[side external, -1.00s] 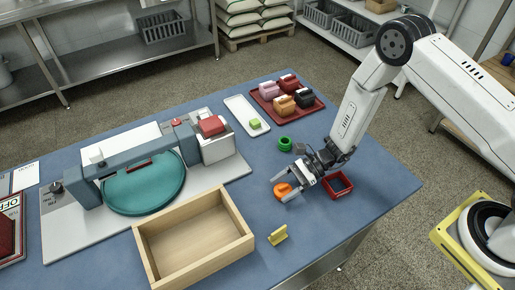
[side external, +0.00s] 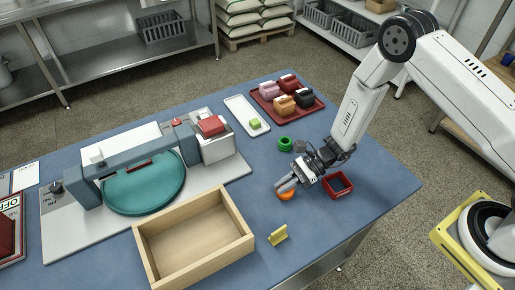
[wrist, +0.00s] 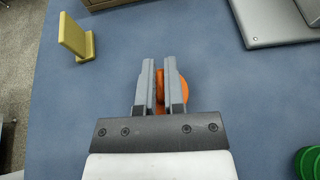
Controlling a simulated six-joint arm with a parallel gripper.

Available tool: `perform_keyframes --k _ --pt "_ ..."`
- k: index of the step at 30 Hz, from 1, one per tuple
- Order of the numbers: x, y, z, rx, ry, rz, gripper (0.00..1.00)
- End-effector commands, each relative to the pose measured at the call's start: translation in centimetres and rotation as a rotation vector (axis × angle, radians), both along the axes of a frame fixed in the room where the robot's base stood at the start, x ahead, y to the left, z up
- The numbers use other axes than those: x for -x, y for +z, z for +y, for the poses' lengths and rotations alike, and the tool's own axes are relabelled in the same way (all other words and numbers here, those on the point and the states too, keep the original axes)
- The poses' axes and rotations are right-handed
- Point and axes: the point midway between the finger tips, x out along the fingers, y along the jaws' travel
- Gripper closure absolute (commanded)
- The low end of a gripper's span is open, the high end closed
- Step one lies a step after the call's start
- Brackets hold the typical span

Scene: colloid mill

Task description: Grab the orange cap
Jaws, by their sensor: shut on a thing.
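The orange cap (side external: 286,195) is at the fingertips of my gripper (side external: 285,185), over the blue table between the wooden tray and the small red bin. In the wrist view my gripper (wrist: 160,85) is shut on a thin part of the orange cap (wrist: 184,92). The cap's round body shows to the right of the fingers, and the fingers hide the rest. Whether the cap touches the table cannot be told.
A wooden tray (side external: 244,243) stands to the left and a yellow bracket (side external: 278,235) in front. A small red bin (side external: 349,188) is close on the right. A green ring (side external: 285,143) lies behind. The blue table's right corner is clear.

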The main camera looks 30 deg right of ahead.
Motion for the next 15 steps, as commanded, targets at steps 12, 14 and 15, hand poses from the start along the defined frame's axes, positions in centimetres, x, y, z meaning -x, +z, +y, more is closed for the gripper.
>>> perform_keyframes --k 12,14,15 --pt "1.6 4.3 -0.5 -0.002 0.001 0.001 1.0" --pt "2.2 5.1 -0.8 -0.002 0.0 0.001 1.0" --pt "2.6 5.7 -0.9 -0.003 0.0 0.001 1.0"
